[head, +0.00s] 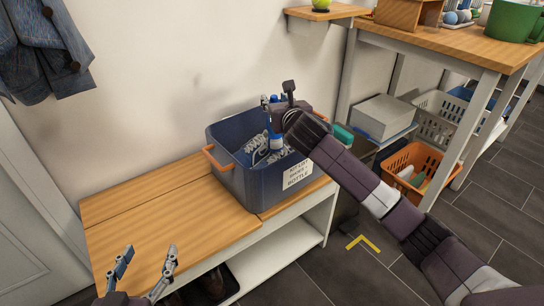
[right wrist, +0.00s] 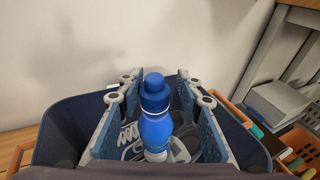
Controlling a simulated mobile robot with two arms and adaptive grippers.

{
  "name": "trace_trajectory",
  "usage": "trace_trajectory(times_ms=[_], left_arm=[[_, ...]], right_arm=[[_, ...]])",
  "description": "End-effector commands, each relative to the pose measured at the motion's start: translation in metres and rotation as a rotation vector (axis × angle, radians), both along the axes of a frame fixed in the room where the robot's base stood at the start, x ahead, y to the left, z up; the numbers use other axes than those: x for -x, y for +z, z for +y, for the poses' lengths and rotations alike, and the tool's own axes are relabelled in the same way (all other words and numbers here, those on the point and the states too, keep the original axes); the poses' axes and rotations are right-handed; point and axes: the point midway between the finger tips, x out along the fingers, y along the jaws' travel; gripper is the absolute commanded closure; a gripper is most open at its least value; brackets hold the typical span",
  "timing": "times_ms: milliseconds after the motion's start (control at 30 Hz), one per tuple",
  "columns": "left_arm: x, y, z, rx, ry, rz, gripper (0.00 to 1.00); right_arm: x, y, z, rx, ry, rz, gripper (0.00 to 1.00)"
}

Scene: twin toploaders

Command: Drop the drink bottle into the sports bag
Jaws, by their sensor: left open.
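The sports bag (head: 238,184) is a dark blue open-topped bin with orange handles and a white label on its front. It stands on the wooden bench and also shows in the right wrist view (right wrist: 62,135). The blue drink bottle (right wrist: 155,125) is upright, cap up, between the spread fingers of my right gripper (right wrist: 157,85), with a gap on each side. In the head view the bottle (head: 276,142) shows inside the bag's opening, partly hidden by my right gripper. Whether its base touches the bag's bottom is hidden. My left gripper (head: 145,258) is open and empty over the bench's front left.
Grey-and-white shoes (head: 256,150) lie in the bag. The wooden bench top (head: 150,215) is clear left of the bag. A jacket (head: 42,50) hangs at upper left.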

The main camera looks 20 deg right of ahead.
Motion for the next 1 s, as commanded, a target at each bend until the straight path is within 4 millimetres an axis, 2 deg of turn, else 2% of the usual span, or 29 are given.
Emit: trace_trajectory(times_ms=[67, 467, 667, 1000], left_arm=[[0.000, 0.000, 0.000, 0.000, 0.000, 0.000, 0.41], [0.000, 0.000, 0.000, 0.000, 0.000, 0.001, 0.41], [0.000, 0.000, 0.000, 0.000, 0.000, 0.001, 0.41], [0.000, 0.000, 0.000, 0.000, 0.000, 0.001, 0.41]], right_arm=[[0.000, 0.000, 0.000, 0.000, 0.000, 0.000, 0.56], [0.006, 0.000, 0.000, 0.001, 0.000, 0.002, 0.56], [0.031, 0.005, 0.001, 0.003, 0.002, 0.001, 0.56], [0.090, 0.018, 0.004, 0.002, 0.001, 0.000, 0.56]])
